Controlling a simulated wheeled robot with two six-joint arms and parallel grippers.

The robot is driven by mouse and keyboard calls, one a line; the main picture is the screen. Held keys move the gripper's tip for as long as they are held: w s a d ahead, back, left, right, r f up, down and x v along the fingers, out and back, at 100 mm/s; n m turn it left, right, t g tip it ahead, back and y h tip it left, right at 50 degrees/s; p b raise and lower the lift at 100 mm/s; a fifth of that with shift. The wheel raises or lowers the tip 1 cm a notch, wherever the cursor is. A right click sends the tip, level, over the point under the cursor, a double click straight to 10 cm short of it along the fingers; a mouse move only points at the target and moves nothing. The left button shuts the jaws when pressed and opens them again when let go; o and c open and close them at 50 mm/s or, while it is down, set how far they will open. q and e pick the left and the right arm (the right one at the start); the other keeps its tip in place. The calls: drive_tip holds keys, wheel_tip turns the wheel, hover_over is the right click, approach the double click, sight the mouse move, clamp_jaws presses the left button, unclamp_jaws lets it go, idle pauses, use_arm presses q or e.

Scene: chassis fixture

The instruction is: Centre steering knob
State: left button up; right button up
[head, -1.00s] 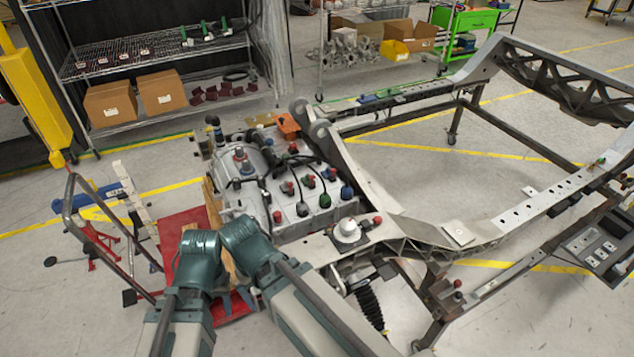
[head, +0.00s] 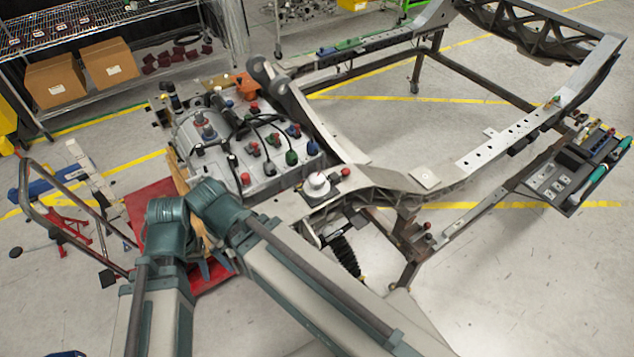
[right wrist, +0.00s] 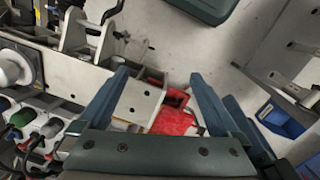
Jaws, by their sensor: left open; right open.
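The steering knob, a white round cap (head: 317,183), stands on the near corner of the grey chassis frame beside a small red button. It also shows at the left edge of the right wrist view (right wrist: 12,68), partly cut off. My left gripper (head: 213,266) is small and partly hidden by the arm links, over the red stand, below and left of the knob and apart from it. My right gripper (right wrist: 158,82) is open and empty, with blue fingers spread over a white plate and a red part. The knob lies beyond its left finger, not touching.
A grey housing (head: 270,178) with coloured connectors sits left of the knob. The chassis frame (head: 425,180) extends right, with a tool tray (head: 560,180) beyond. A red stand (head: 150,205) and bent metal handle (head: 25,190) are at left. Open floor lies inside the frame.

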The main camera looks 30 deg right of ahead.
idle(0.3)
drive_tip(key=n+y+p, duration=0.1)
drive_tip(key=n+p, duration=0.2)
drive_tip(key=p, duration=0.7)
approach(317, 177)
wheel_tip(317, 177, down, 10)
drive_tip(key=b, duration=1.4)
drive_tip(key=shift+s+r, duration=0.1)
drive_tip(key=shift+r, duration=0.05)
drive_tip(key=shift+c, duration=0.3)
drive_tip(key=c, duration=1.3)
